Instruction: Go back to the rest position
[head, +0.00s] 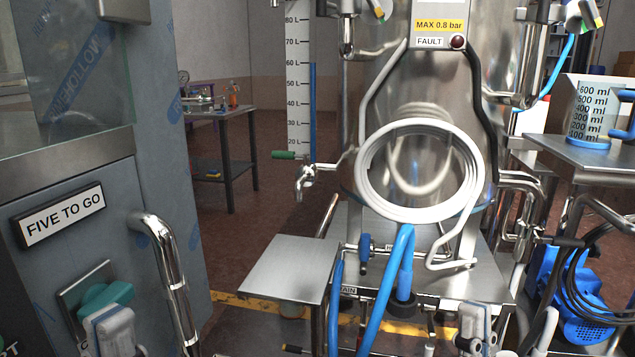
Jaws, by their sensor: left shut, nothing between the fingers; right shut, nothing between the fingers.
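My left gripper (108,318) shows at the bottom left edge, grey and cut off by the frame. It is shut with nothing visible in it. It appears just in front of or below a green knob (104,297) on the blue-grey cabinet; I cannot tell whether they touch. My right gripper (474,318) shows at the bottom, right of centre, also cut off, in front of the steel tank stand (440,290). It is shut and appears empty. Most of both arms is out of view.
The cabinet (60,265) with a bent steel handle (165,275) stands close on the left. A steel tank (420,90) with a coiled white hose (370,190) and a blue hose (380,305) fills the centre. A side shelf (285,268) juts out. Black cables (580,290) hang at right.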

